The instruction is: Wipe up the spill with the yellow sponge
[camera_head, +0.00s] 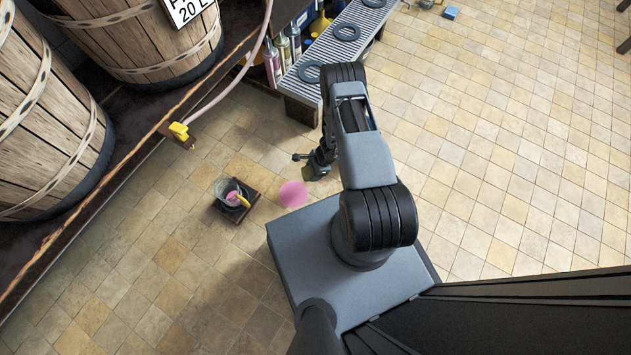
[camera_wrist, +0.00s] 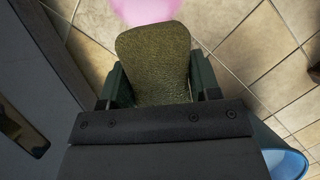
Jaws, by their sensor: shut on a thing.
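A pink spill (camera_head: 293,194) lies on the tiled floor, left of my base. It also shows at the top edge of the wrist view (camera_wrist: 146,10). My gripper (camera_wrist: 156,82) is shut on a rounded, rough-textured sponge (camera_wrist: 153,55) that looks dark olive-yellow in this light. The sponge sticks out beyond the fingers and overlaps the near edge of the spill in the wrist view. In the head view my gripper (camera_head: 321,163) is right of and beyond the spill. I cannot tell whether the sponge touches the floor.
A dark square stand (camera_head: 220,208) holding a glass bowl is left of the spill. A shelf with barrels (camera_head: 58,155) and a hose with a yellow tap (camera_head: 179,131) runs along the left.

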